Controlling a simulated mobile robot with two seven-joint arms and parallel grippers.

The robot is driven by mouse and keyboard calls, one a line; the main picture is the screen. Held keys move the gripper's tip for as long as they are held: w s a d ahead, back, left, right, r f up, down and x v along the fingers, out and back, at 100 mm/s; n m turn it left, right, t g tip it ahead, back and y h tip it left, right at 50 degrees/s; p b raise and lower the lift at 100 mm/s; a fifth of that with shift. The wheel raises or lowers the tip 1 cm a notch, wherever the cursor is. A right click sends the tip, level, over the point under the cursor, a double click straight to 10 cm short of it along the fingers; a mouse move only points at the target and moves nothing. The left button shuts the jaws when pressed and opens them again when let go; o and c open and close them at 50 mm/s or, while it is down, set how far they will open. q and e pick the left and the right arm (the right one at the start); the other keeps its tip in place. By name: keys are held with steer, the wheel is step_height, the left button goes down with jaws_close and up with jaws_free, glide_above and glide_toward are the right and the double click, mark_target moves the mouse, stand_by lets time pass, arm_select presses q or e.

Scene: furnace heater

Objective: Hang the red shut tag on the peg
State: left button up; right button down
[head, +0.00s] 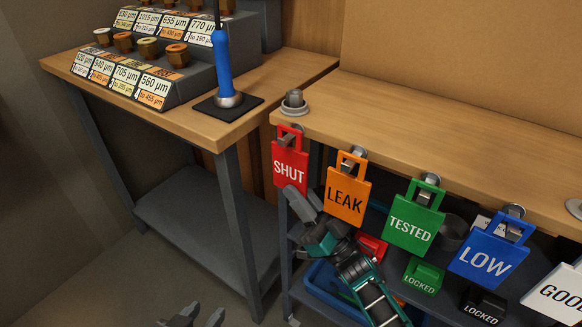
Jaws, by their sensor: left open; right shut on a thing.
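The red SHUT tag (289,165) is upright at the left end of the wooden bench's front edge. Its handle loop overlaps a grey peg (298,127); a grey part shows in the loop's opening, but I cannot tell for sure whether the peg passes through it. My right gripper (303,198) is shut on the tag's lower edge, its arm coming up from below. My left gripper (197,318) is open and empty at the bottom edge, low and well apart from the tag, only its fingertips showing.
An orange LEAK tag (345,200), a green TESTED tag (411,219) and a blue LOW tag (486,257) hang along the bench edge (440,150). A blue bin (320,295) lies below. A second table (180,112) holds a blue-handled tool (222,65).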

steer(key=shift+r, duration=0.35)
steer(key=shift+s+a+p, duration=0.4)
steer(key=shift+s+a, duration=0.15)
steer(key=shift+s, duration=0.15)
steer(key=shift+s+a+p, duration=0.4)
steer(key=shift+s+a, duration=0.1)
steer(key=shift+s, duration=0.2)
